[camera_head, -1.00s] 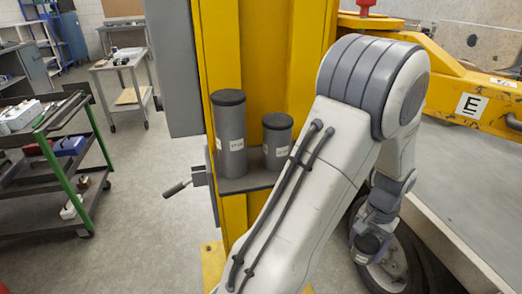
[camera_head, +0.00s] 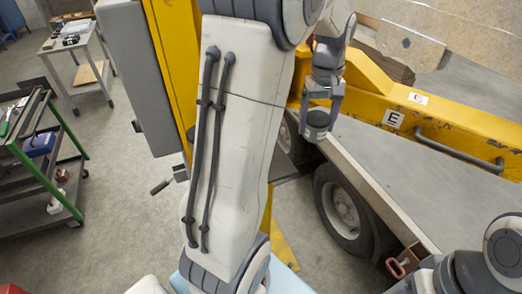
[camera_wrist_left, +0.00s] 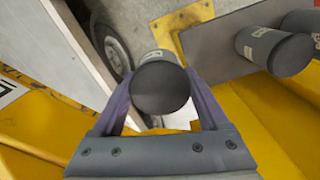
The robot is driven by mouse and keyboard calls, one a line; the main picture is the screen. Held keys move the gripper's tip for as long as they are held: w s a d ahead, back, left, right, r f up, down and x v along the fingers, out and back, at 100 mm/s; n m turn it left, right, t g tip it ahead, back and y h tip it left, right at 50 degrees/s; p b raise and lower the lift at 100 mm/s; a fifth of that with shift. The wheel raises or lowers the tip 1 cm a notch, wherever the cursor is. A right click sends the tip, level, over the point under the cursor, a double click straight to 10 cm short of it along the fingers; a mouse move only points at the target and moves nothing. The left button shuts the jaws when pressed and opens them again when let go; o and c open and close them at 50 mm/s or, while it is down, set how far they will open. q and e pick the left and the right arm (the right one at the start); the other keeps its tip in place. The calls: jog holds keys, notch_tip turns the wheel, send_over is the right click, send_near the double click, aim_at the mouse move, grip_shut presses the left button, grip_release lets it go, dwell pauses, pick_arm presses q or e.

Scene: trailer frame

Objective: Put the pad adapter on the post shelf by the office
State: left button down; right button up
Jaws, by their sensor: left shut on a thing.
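My left gripper (camera_head: 322,104) is shut on the pad adapter (camera_head: 316,122), a short dark grey cylinder. It holds it in the air by the trailer deck's left edge. In the left wrist view the adapter (camera_wrist_left: 162,85) sits between the two purple fingers (camera_wrist_left: 160,98), its dark round end facing the camera. The grey post shelf (camera_wrist_left: 205,42) shows at upper right there, apart from the held adapter, with two other dark grey capped cylinders (camera_wrist_left: 272,50) on it. In the head view my left arm hides the shelf. My right gripper is not in view.
The yellow post (camera_head: 172,60) with a grey cabinet (camera_head: 137,65) stands behind my left arm. The trailer deck (camera_head: 410,175) and wheel (camera_head: 342,208) lie at right. A green-framed cart (camera_head: 60,180) is at left, with open floor between.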

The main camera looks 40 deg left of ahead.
pick_arm(q)
jog(key=s+a+f, duration=0.2)
jog(key=s+a+f+p, duration=0.1)
jog(key=s+a+f, duration=0.1)
jog(key=a, duration=0.1)
jog(key=s+a+f, duration=0.1)
jog(key=a+f, duration=0.1)
jog(key=shift+s+a, duration=0.4)
notch_tip(320, 180, down, 3)
jog(key=shift+f+p, duration=0.1)
jog(key=shift+p, duration=0.3)
jog(key=shift+f, duration=0.3)
jog(key=shift+f, duration=0.15)
